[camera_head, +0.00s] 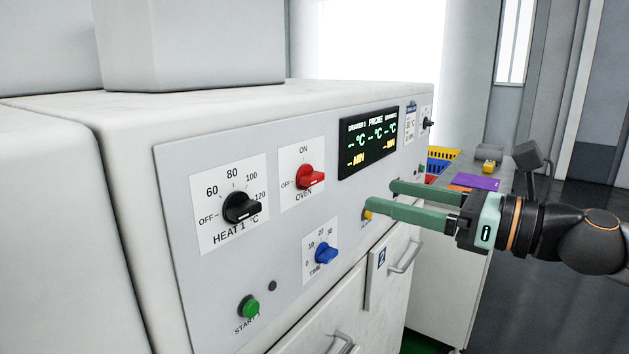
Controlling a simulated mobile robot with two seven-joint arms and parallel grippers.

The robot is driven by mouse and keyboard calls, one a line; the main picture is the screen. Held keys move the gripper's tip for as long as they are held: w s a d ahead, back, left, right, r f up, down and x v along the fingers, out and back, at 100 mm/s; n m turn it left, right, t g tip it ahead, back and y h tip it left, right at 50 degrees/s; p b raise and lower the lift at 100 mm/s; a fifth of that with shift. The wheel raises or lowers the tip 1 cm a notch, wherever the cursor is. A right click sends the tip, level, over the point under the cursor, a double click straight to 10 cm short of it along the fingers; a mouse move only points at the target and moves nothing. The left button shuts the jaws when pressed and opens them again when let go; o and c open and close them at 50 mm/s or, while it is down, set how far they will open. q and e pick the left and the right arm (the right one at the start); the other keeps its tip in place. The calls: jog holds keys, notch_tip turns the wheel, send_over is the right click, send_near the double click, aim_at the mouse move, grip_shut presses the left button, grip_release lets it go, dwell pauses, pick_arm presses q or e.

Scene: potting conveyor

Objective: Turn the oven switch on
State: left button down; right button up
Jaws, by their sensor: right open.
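The oven switch (311,176) is a red rotary knob on a white label marked ON at the top and OFF at the left, with OVEN below. Its handle lies roughly level, with its paler end toward the OFF side. It sits on the grey front panel (215,285) of the white oven. My right gripper (378,200) comes in from the right with two green fingers, open and empty. Its fingertips are right of and a little below the red knob, apart from it, near a yellow button (368,215). My left gripper is not in view.
A black HEAT 1 knob (241,207) is left of the switch. A blue TIME knob (326,253) and green START button (249,308) are lower. A dark display (368,142) is to the right. Drawer handles (405,257) stick out below. A grey side table (452,180) stands behind the gripper.

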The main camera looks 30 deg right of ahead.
jog(key=w, duration=0.1)
jog(key=p, duration=0.3)
send_near(318, 178)
jog(key=x, duration=0.3)
jog(key=p+x, duration=0.1)
jog(key=x, duration=0.1)
jog(key=p+x, duration=0.1)
jog(key=x, duration=0.1)
jog(key=shift+r+p, duration=0.2)
jog(key=shift+p, duration=0.1)
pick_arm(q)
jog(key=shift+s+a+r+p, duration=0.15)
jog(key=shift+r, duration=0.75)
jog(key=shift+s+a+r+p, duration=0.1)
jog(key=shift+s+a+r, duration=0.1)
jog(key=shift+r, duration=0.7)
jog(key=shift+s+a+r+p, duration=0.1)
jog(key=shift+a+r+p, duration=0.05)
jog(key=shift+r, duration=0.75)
pick_arm(e)
jog(key=shift+x, duration=1.1)
jog(key=shift+f, duration=0.2)
jog(key=shift+c, duration=0.4)
grip_shut()
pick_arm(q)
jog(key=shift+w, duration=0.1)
